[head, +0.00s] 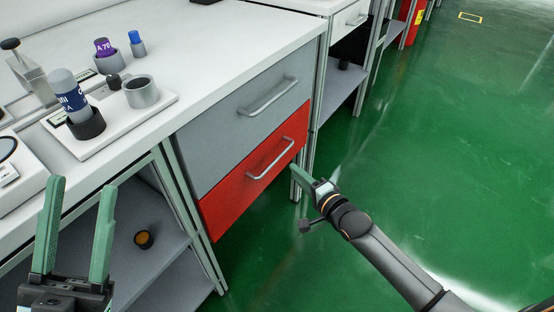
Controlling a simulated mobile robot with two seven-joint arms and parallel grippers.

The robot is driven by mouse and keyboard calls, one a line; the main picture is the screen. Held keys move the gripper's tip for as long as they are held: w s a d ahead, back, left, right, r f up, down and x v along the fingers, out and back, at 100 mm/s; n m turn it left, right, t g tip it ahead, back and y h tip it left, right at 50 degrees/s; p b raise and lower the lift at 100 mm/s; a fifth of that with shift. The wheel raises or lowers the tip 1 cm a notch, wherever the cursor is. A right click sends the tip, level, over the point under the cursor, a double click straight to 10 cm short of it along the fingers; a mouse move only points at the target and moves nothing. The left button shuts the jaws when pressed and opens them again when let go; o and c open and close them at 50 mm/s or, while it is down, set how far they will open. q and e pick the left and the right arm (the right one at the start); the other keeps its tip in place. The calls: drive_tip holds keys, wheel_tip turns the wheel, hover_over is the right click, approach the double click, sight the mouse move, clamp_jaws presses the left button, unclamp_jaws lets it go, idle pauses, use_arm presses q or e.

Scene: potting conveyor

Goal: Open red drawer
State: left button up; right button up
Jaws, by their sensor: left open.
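The red drawer (228,204) is the lower of two drawers under the white bench. It looks shut, with its front in line with the grey drawer (225,135) above it. Its silver bar handle (271,160) faces the floor aisle. My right gripper (300,176) is at the right of the red drawer, near its right edge and apart from the handle. It is seen nearly edge-on, so its opening is unclear. My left gripper (81,187) is at the lower left, open and empty, with its green fingers pointing up, away from the drawer.
The white bench top (200,50) holds a board with a blue-labelled bottle (72,95) in a black holder and a grey cup (141,91). A shelf with an amber jar (144,239) lies below, left of the drawers. The green floor (430,170) at right is clear.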

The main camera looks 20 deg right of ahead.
sight(278, 156)
drive_tip(key=shift+b+x, duration=2.1)
drive_tip(key=shift+x, duration=2.85)
clamp_jaws()
